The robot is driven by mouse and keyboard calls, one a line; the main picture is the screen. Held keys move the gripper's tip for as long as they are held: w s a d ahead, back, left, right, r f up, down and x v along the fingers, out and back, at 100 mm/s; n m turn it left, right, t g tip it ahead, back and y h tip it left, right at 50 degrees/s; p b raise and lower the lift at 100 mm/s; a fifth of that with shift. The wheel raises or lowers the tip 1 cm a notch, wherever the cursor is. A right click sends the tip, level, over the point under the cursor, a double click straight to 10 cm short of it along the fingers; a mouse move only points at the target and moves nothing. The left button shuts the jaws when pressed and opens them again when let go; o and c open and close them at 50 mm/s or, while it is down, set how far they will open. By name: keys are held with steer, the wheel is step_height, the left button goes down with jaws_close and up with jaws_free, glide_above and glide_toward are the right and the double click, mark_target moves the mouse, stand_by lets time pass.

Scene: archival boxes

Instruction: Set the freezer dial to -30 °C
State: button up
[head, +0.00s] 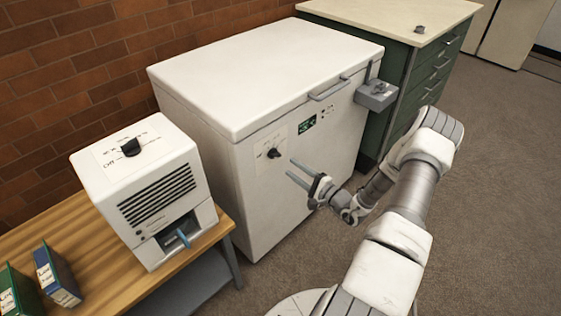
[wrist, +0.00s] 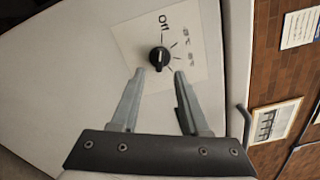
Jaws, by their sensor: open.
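The white chest freezer (head: 262,75) stands against the brick wall with its lid shut. Its black dial (head: 273,153) sits on a pale label plate on the front, left of a small green display (head: 307,124). In the wrist view the dial (wrist: 159,58) lies just beyond my fingertips, between their lines. "Off" and several tick marks show around it; the other markings are too small to read, and I cannot tell the exact setting. My gripper (head: 293,170) is open and empty, pointing at the dial but apart from it. It also shows in the wrist view (wrist: 158,76).
A white box device (head: 145,190) with its own black top knob (head: 131,147) stands on a wooden bench (head: 85,243) at left, beside binders (head: 57,275). A grey latch box (head: 376,95) juts from the freezer's right front. Green drawers (head: 425,75) stand right. Floor in front is clear.

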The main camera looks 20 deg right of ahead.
mark_target(277, 157)
steer(key=x, duration=0.6)
steer(key=shift+w+a+b, duration=0.1)
steer(key=shift+w+b, duration=0.25)
steer(key=shift+b, duration=0.05)
jaws_close()
